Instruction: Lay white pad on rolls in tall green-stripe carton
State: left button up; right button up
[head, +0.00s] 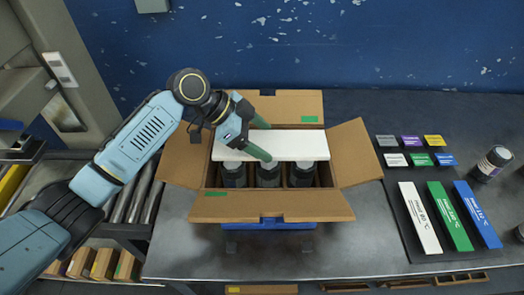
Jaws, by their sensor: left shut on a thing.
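The white pad (300,146) is a flat rectangle across the rear part of the open carton (335,203), which has green stripes on its flaps. My left gripper (266,142) has green fingers and is shut on the pad near its left half. Several dark rolls (268,175) stand upright in the carton in front of the pad. The pad covers whatever is behind them. I cannot tell whether the pad touches the rolls or hovers over them. My right gripper is not in view.
The carton's flaps are spread outward on the grey table (330,245). At right are small coloured blocks (411,141), long white, green and blue bars (450,215) and a dark jar (491,163). A roller conveyor (130,200) is at left. A blue wall stands behind.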

pick_arm(q)
jog(key=shift+w+f, duration=0.1)
jog(key=shift+f, duration=2.7)
jog(key=shift+f, duration=0.15)
jog(key=o, duration=1)
jog(key=shift+c, duration=0.2)
jog(key=v, duration=1.2)
jog(key=shift+r, duration=0.2)
